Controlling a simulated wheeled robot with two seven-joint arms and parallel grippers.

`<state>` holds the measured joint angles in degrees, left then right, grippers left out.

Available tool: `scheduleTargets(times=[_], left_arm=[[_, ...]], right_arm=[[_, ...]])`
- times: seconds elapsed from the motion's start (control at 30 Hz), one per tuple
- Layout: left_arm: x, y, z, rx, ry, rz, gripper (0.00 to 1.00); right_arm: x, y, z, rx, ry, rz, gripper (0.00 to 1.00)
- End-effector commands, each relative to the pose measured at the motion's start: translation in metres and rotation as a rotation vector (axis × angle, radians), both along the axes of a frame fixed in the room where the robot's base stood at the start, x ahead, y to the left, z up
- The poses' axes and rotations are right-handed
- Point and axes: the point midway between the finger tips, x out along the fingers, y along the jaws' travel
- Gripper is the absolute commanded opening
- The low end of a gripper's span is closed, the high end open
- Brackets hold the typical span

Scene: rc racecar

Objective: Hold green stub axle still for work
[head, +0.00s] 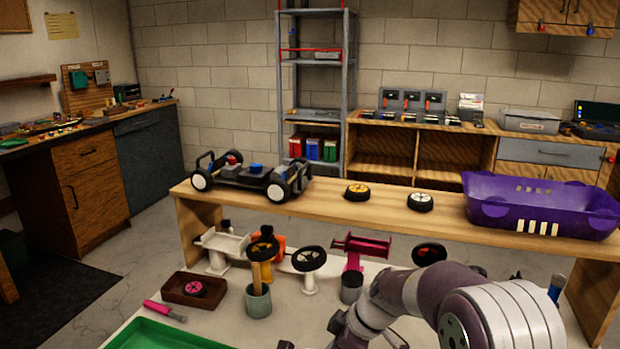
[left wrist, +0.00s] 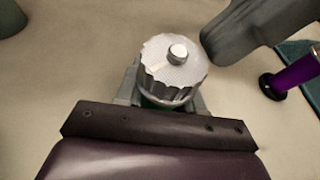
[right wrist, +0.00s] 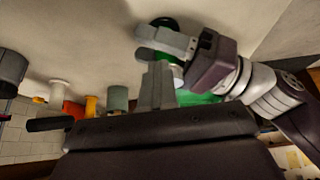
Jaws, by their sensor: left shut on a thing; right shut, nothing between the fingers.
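The green stub axle (right wrist: 165,22) stands on the pale table, with a dark round flange at its foot in the right wrist view. A sliver of its green also shows in the left wrist view (left wrist: 153,103). A silver knurled nut (left wrist: 172,72) with a round stud in its centre sits on top and hides most of the axle. My left gripper (right wrist: 155,42) is shut around the axle below the nut. My right gripper (right wrist: 158,70) is shut and empty, its tips close beside the nut; I cannot tell whether they touch. The head view does not show the axle.
A purple-handled tool (left wrist: 292,76) lies at the right in the left wrist view. A green tray (head: 165,338), a brown tray (head: 180,298) and a grey cup (head: 258,303) stand on the table. A raised shelf behind holds a car chassis (head: 250,178) and a purple bin (head: 480,212).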

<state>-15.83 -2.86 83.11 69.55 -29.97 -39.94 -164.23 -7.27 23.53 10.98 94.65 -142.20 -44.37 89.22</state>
Motion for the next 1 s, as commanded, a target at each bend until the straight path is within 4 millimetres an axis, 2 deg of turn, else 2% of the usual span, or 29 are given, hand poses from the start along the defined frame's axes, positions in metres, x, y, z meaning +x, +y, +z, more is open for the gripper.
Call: scheduleTargets(times=[0.47, 0.77, 0.87, 1.0], left_arm=[[0.000, -0.001, 0.000, 0.001, -0.002, -0.002, 0.05], [0.000, 0.000, 0.000, 0.000, -0.001, -0.001, 0.05], [0.000, 0.000, 0.000, 0.000, -0.001, 0.000, 0.05], [0.000, 0.000, 0.000, -0.001, -0.001, 0.000, 0.05]], right_arm=[[-0.014, 0.005, 0.000, 0.001, 0.001, 0.001, 0.00], [-0.017, -0.003, 0.001, 0.001, 0.001, 0.000, 0.00], [-0.017, -0.003, 0.010, 0.001, -0.002, 0.000, 0.00], [-0.017, -0.003, 0.033, 0.001, -0.004, 0.002, 0.00]])
